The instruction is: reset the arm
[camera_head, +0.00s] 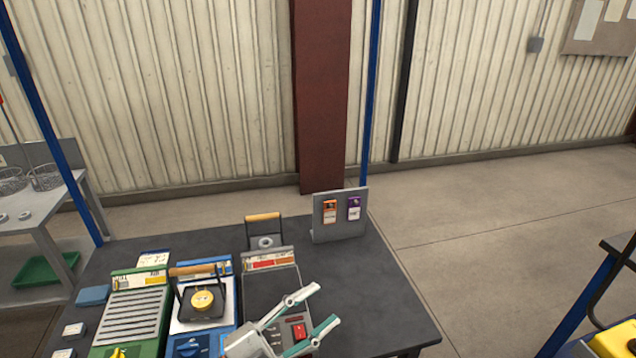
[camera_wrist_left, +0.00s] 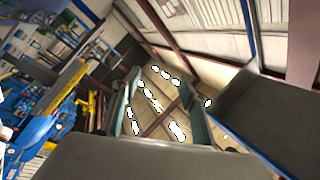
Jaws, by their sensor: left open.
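My left gripper (camera_head: 317,308) is at the bottom middle of the head view, above the front of the dark worktable (camera_head: 385,290). Its two pale fingers are spread apart with nothing between them. It hangs over the front of a dark-topped unit with a red switch (camera_head: 299,331). In the left wrist view the green-sided fingers of the left gripper (camera_wrist_left: 163,108) stand apart, and only floor and background show between them. My right gripper does not show.
A blue-and-white unit (camera_head: 190,318) bears a wooden-handled holder (camera_head: 202,298). Left of it is a green ribbed unit (camera_head: 128,318). A grey stand (camera_head: 340,217) with orange and purple tags is at the back. A side bench (camera_head: 45,215) is left. Open floor (camera_head: 480,220) lies right.

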